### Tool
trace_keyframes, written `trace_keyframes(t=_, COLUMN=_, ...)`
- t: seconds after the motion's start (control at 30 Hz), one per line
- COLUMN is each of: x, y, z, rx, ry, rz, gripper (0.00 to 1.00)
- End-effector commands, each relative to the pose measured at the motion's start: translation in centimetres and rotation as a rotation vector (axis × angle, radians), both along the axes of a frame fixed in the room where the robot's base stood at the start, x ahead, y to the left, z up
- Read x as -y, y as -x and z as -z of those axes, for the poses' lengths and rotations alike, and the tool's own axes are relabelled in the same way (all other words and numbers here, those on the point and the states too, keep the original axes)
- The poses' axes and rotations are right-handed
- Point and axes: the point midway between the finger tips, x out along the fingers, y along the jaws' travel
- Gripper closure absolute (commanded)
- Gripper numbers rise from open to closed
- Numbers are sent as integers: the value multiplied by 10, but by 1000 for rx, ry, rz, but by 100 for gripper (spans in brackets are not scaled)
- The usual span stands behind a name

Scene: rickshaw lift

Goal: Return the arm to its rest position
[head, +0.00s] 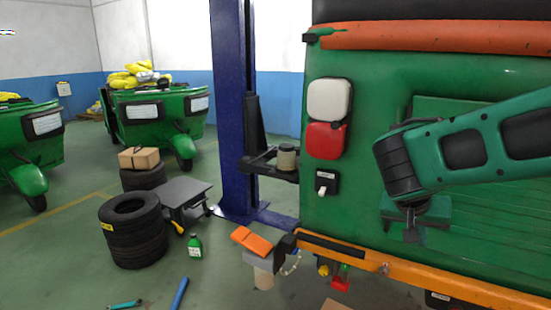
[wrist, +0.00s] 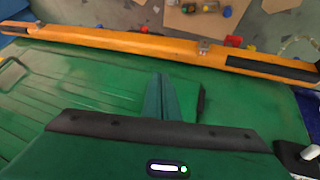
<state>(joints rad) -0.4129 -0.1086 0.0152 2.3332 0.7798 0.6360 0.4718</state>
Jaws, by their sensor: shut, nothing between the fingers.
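My green and black arm reaches in from the right in the head view, in front of the green back panel of the rickshaw (head: 370,110). My gripper (head: 412,237) hangs at the arm's end, pointing down, with its fingers together and nothing between them. In the wrist view the closed fingers of my gripper (wrist: 161,95) show over the green panel (wrist: 90,80). The orange bumper (wrist: 120,42) lies beyond the fingertips, apart from them.
A blue lift post (head: 230,110) stands left of the rickshaw. Stacked tires (head: 133,235), a low dark table (head: 175,192) and a green bottle (head: 195,247) stand on the floor. A blue tool (head: 180,293) lies in front. Other green rickshaws (head: 150,115) are parked behind.

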Motion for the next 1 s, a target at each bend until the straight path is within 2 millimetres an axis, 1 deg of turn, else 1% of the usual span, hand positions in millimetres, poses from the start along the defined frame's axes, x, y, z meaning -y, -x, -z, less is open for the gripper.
trace_keyframes(t=0.03, x=21, y=18, z=3, rx=-38, ry=-29, rz=25, gripper=100)
trace_keyframes(t=0.07, x=30, y=28, z=6, rx=-64, ry=-48, rz=30, gripper=100)
trace_keyframes(t=0.1, x=42, y=43, z=9, rx=-98, ry=-75, rz=37, gripper=100)
trace_keyframes(t=0.17, x=56, y=66, z=14, rx=-144, ry=-118, rz=44, gripper=100)
trace_keyframes(t=0.2, x=64, y=82, z=18, rx=-173, ry=-149, rz=47, gripper=100)
trace_keyframes(t=0.27, x=73, y=105, z=22, rx=-212, ry=-197, rz=47, gripper=100)
trace_keyframes(t=0.3, x=77, y=121, z=25, rx=-236, ry=-230, rz=45, gripper=100)
trace_keyframes(t=0.37, x=82, y=144, z=29, rx=-266, ry=-282, rz=39, gripper=100)
trace_keyframes(t=0.4, x=83, y=158, z=31, rx=-283, ry=-315, rz=32, gripper=100)
trace_keyframes(t=0.5, x=82, y=191, z=36, rx=-315, ry=-392, rz=10, gripper=100)
trace_keyframes(t=0.53, x=81, y=199, z=37, rx=-322, ry=-412, rz=2, gripper=100)
trace_keyframes(t=0.6, x=78, y=214, z=39, rx=-333, ry=-453, rz=-15, gripper=100)
trace_keyframes(t=0.73, x=72, y=231, z=41, rx=-343, ry=-498, rz=-39, gripper=100)
trace_keyframes(t=0.83, x=70, y=236, z=42, rx=-345, ry=-511, rz=-50, gripper=100)
trace_keyframes(t=1.0, x=70, y=236, z=42, rx=-346, ry=-512, rz=-51, gripper=100)
